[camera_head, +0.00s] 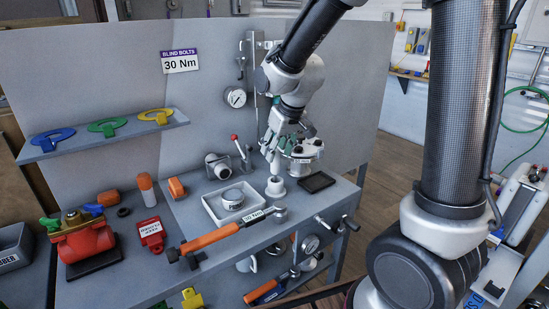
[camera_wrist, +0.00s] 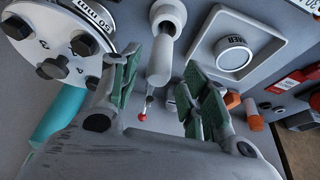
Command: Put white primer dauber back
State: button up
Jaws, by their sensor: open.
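The white primer dauber (camera_head: 275,187) stands upright on the grey bench, beside the white tray. In the wrist view its pale handle (camera_wrist: 160,62) rises from a wider round base and points toward the camera. My gripper (camera_head: 273,153) is directly above it, pointing down. In the wrist view my gripper (camera_wrist: 163,78) has its green-padded fingers apart, one on each side of the handle, with gaps showing. A tin (camera_head: 233,197) sits in the white tray (camera_head: 212,214); its partly readable label seems to say primer (camera_wrist: 235,52).
A bolted round flange (camera_head: 305,150) stands close to the right of my gripper. An orange-handled wrench (camera_head: 215,236) lies in front. A red-knobbed lever (camera_head: 236,143) stands behind the tin. A red valve (camera_head: 85,240) is at left.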

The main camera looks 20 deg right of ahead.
jog(key=shift+v, duration=1.35)
jog(key=s+d+r+m, duration=0.1)
jog(key=s+d, duration=0.3)
jog(key=s, duration=0.4)
jog(key=s+d+r+m+h, duration=0.1)
jog(key=s+d+r, duration=0.3)
jog(key=s, duration=0.4)
jog(key=s+d+r+m, duration=0.1)
jog(key=s+d+r, duration=0.2)
jog(key=s+d, duration=0.3)
jog(key=shift+s+m, duration=0.3)
jog(key=shift+s, duration=0.75)
jog(key=shift+d, duration=0.1)
